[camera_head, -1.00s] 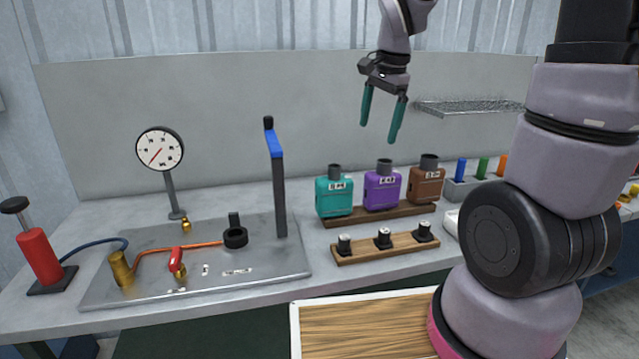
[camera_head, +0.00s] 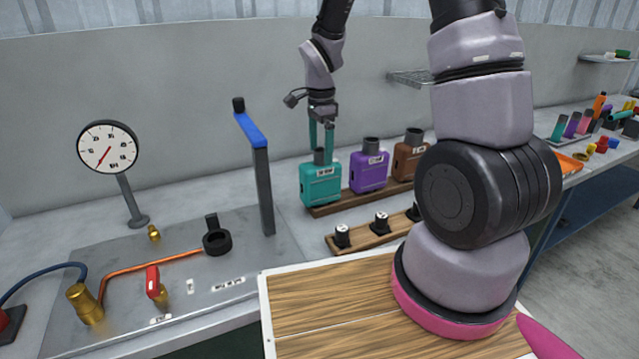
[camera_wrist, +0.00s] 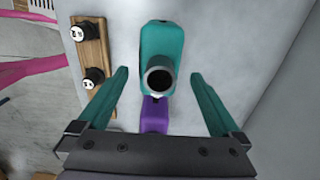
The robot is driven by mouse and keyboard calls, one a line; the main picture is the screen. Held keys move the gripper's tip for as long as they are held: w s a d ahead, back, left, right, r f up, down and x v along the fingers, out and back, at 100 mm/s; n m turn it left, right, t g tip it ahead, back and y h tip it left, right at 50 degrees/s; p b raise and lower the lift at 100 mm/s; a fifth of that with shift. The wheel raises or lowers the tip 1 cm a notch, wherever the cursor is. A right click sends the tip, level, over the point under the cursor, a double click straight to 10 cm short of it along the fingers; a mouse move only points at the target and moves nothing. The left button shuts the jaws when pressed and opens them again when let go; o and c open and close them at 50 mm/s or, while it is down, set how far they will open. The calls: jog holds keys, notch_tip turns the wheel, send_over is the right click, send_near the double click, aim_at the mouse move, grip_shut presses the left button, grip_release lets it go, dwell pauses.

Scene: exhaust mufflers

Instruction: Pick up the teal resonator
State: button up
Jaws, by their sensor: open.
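The teal resonator (camera_head: 320,186) is a boxy block with a dark round neck on top. It stands upright at the left end of a wooden rack, with a white label on its front. My gripper (camera_head: 321,140) is just above it, pointing down, with teal fingers. In the wrist view my gripper (camera_wrist: 163,90) is open, one finger on each side of the teal resonator (camera_wrist: 157,35) and its dark neck, with gaps on both sides. From the pictures I cannot tell how far the fingertips reach down beside it.
A purple resonator (camera_head: 369,172) and a brown one (camera_head: 407,157) stand to its right on the wooden rack (camera_head: 330,208). A second wooden strip (camera_head: 365,239) with black fittings lies in front. A post with a blue top (camera_head: 252,130) and a dial gauge (camera_head: 108,147) stand left.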

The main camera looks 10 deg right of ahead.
aim_at(320, 163)
notch_tip(320, 163, down, 5)
jog(key=shift+r, duration=0.1)
jog(key=c, duration=1.2)
jog(key=shift+r, duration=0.15)
